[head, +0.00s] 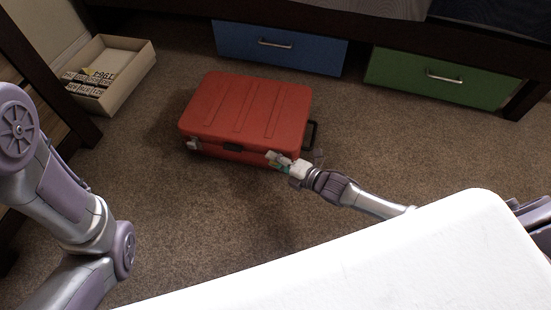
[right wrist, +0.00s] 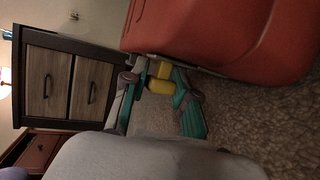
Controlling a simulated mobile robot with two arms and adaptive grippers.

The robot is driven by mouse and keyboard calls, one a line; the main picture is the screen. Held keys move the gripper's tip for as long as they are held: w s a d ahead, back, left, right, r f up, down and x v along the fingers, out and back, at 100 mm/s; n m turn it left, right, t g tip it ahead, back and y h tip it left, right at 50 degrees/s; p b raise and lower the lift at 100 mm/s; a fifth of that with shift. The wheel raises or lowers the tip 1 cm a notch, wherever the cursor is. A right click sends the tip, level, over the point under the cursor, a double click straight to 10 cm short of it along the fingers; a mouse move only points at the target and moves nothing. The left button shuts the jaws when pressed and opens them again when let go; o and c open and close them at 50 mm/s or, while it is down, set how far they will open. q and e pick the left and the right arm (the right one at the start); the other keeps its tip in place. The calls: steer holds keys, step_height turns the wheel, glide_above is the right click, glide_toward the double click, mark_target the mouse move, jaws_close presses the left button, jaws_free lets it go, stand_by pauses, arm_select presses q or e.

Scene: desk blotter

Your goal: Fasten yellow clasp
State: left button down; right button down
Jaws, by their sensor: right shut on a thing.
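A red case (head: 246,108) lies flat on the carpet with its lid down. It also shows in the right wrist view (right wrist: 200,32). My right gripper (head: 279,160) is at the right part of the case's front side. In the right wrist view its teal fingers (right wrist: 160,88) are closed around the yellow clasp (right wrist: 159,86), which shows as two yellow pieces close together by the case's edge. Whether the clasp is latched cannot be told. A pale clasp (head: 193,145) sits at the front left of the case. My left arm shows at the left, but its gripper is out of view.
A cardboard box (head: 128,80) with small dark items stands at the back left. A blue drawer (head: 280,48) and a green drawer (head: 440,77) are under the bed behind the case. Carpet in front of the case is clear.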

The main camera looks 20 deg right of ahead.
steer(key=shift+f, duration=0.85)
steer(key=c, duration=0.9)
jaws_free()
steer(key=shift+o, duration=0.2)
steer(key=v, duration=1.2)
